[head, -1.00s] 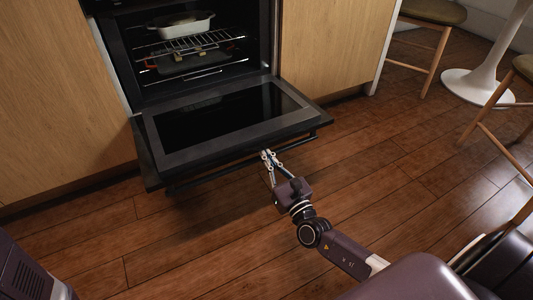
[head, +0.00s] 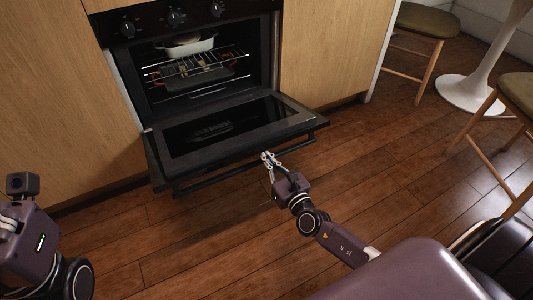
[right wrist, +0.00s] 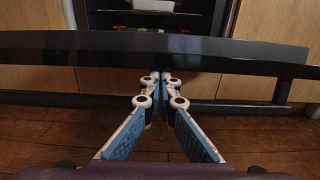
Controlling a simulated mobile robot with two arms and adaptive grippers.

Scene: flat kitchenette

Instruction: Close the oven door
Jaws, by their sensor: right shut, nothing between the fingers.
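The oven (head: 207,75) stands open in the cabinet front. Its dark door (head: 235,132) is folded down, tilted up a little from flat, with a glass pane and a bar handle (head: 215,178) along its outer edge. My right gripper (head: 267,156) is shut and empty at the door's outer edge, near the middle. In the right wrist view its closed fingertips (right wrist: 160,76) overlap the door edge (right wrist: 230,54); I cannot tell whether they touch it. My left gripper (head: 14,226) is at the left picture edge, away from the door, its fingers mostly cut off.
A white dish (head: 186,46) sits on the upper oven rack (head: 200,62). Knobs (head: 176,18) line the panel above. Wooden cabinets flank the oven. Stools (head: 432,20) and a white table base (head: 470,93) stand at right. The floor before the door is clear.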

